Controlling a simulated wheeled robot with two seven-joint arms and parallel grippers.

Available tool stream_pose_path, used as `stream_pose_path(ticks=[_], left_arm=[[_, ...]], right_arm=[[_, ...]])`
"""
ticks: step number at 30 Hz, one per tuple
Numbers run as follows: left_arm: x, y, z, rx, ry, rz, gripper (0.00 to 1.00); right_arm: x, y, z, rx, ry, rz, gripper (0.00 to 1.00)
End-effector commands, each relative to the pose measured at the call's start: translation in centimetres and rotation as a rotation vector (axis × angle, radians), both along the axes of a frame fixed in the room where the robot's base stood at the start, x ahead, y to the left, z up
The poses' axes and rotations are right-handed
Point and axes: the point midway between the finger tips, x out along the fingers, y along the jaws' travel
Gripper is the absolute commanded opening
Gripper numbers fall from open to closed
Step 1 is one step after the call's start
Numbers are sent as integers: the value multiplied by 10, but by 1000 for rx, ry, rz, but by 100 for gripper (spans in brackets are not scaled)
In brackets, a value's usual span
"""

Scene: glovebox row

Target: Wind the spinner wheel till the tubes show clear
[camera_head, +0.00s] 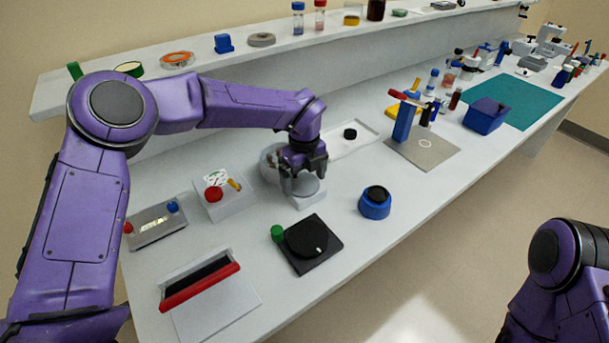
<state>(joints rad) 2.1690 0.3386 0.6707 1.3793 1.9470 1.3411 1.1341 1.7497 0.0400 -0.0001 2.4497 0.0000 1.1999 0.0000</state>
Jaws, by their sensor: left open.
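My left gripper (303,176) points down, open, over a pale grey device with a round disc on top (306,187), which looks like the spinner wheel. The fingers are at or just above the disc's edges; I cannot tell whether they touch it. A clear round bowl (268,160) stands just behind and left of the disc, partly hidden by my gripper. Any tubes in it are too small and covered to read. My right arm shows at the lower right, but its gripper is out of view.
Nearby are a black square base with a round dial (306,237) and green knob, a blue round pot (375,203), a box with a red button (214,194) and a red-handled sealer (200,288). A long shelf (280,52) runs behind. Bare bench lies around the pot.

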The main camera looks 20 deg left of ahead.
Motion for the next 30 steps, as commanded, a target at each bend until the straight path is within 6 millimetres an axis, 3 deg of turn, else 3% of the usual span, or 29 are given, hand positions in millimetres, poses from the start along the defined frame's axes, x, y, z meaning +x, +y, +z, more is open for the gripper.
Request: stream_pose_path(ticks=[7,10,11,21,30], left_arm=[[2,0,-3,0,1,-1,97],[2,0,-3,-1,2,0,64],[2,0,-3,-1,2,0,60],[2,0,-3,-2,2,-27,60],[1,1,-2,-2,3,-200,60]], right_arm=[[0,0,0,0,0,0,47],[0,0,0,0,0,0,47],[0,0,0,0,0,0,47],[0,0,1,0,0,0,47],[0,0,7,0,0,0,47]])
